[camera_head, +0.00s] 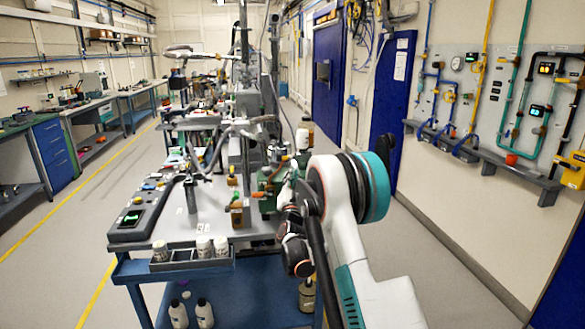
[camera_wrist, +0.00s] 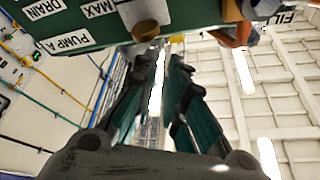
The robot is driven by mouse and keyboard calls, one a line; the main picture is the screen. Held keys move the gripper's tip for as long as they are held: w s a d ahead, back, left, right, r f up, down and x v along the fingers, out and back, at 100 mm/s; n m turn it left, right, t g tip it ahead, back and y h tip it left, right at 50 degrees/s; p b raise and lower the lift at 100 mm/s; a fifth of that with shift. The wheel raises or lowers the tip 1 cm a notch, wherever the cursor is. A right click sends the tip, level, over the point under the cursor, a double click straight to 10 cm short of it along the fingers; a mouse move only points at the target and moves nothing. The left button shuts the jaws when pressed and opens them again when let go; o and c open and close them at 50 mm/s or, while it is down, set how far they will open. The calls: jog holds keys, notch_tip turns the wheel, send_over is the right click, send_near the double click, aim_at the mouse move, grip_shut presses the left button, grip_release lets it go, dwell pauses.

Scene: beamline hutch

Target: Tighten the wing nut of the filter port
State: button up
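In the wrist view a green panel (camera_wrist: 70,28) crosses the top, with labels reading DRAIN, PUMP A, MAX and a cut-off one starting FIL (camera_wrist: 286,18). A copper-orange fitting (camera_wrist: 238,34) sticks out beside the FIL label; it may be the filter port's wing nut, but its full shape is cut off. A brass knob (camera_wrist: 147,31) sits below MAX. My gripper (camera_wrist: 162,68) is open and empty, its fingers apart with the tips just below the brass knob. In the head view the green block (camera_head: 268,203) is partly behind my arm, and the gripper cannot be made out.
The bench (camera_head: 220,233) carries a dark control box (camera_head: 140,218) at left and a tray (camera_head: 185,263) with several white containers at the front. Thin rods and cables rise behind the green block. A wall pipe panel (camera_head: 470,85) stands at right; the floor between is clear.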

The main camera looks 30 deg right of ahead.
aim_at(292, 159)
jog(key=b+x, duration=0.1)
jog(key=x, duration=0.6)
jog(key=shift+w+b, duration=0.1)
jog(key=shift+b, duration=0.25)
jog(key=shift+r, duration=0.1)
grip_shut()
